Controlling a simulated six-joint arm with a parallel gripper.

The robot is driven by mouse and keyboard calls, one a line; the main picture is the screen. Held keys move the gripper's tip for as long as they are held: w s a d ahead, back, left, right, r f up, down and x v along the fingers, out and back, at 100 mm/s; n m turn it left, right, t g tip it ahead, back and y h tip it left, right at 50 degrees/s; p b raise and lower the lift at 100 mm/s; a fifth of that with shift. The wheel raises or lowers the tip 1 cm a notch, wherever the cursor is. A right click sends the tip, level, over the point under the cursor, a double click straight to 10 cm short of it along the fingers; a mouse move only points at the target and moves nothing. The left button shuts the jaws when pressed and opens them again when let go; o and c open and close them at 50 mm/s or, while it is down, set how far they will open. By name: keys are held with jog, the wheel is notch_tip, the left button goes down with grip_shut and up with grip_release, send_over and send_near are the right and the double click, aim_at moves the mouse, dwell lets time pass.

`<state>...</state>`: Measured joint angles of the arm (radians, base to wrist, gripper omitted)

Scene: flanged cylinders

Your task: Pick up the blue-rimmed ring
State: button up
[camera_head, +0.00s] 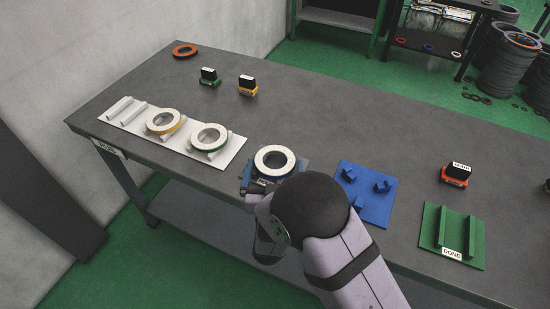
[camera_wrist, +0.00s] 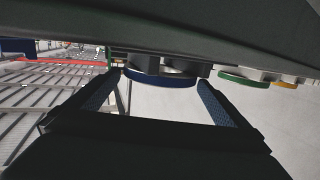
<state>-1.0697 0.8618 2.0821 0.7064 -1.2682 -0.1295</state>
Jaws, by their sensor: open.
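The fingers are open, with gaps on both sides of the rim. I cannot tell how far the ring lies within the jaws.
A white tray (camera_head: 233,155) to the left holds a green-rimmed ring (camera_head: 197,137) and a yellow-rimmed ring (camera_head: 153,125). A blue pegged plate (camera_head: 373,214) and a green DONE plate (camera_head: 474,253) lie to the right. The table middle is clear.

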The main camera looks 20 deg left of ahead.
jog(key=shift+x, duration=1)
jog(key=c, duration=1.2)
jog(key=shift+a+r, duration=0.1)
jog(key=shift+r, duration=0.1)
jog(key=c, duration=0.4)
jog(key=shift+r, duration=0.15)
jog(key=shift+r+b, duration=0.5)
jog(key=shift+r, duration=4.35)
jog(key=shift+w, duration=0.15)
